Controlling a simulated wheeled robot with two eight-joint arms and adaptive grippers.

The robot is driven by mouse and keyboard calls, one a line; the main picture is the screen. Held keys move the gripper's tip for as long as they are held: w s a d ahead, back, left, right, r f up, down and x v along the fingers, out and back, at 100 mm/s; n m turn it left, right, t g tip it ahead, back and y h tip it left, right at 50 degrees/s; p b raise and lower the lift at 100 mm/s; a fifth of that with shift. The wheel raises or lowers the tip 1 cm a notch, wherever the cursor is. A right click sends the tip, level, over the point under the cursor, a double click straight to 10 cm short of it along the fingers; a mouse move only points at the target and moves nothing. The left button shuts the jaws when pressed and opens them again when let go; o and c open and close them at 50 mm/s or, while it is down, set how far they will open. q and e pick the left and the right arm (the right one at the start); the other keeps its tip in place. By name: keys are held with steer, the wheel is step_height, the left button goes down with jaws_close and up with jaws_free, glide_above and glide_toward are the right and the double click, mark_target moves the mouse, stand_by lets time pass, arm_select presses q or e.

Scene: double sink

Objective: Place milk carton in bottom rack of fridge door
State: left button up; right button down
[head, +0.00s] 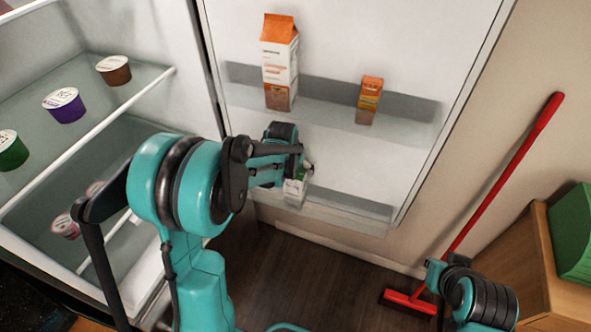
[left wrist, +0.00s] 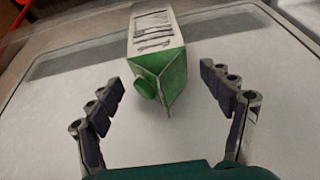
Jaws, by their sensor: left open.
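The milk carton (head: 296,189) is white with a green top. In the head view it is at the left end of the bottom rack (head: 345,208) of the open fridge door, partly hidden by my left gripper (head: 306,170). In the left wrist view, the carton (left wrist: 158,55) has its green top and cap towards me. My left gripper (left wrist: 165,98) is open, with a finger on each side of the green top and visible gaps between. I cannot tell whether the carton's base rests on the rack floor.
An orange-topped carton (head: 280,62) and a small orange box (head: 369,100) stand in the door rack above. Several cups, including a purple one (head: 65,105), sit on fridge shelves at left. A red broom (head: 505,172) leans at right beside a wooden cabinet (head: 545,265).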

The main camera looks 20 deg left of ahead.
arm_select(q)
steer(key=s+d+r+t+p, duration=0.1)
steer(key=s+d+r+p, duration=0.15)
steer(key=s+r, duration=1.1)
steer(key=s+d+t, duration=0.1)
steer(key=s+d, duration=0.2)
steer(key=s, duration=0.7)
steer(key=shift+s+r+t, duration=0.15)
steer(key=shift+s+t, duration=0.2)
steer(key=shift+t, duration=0.05)
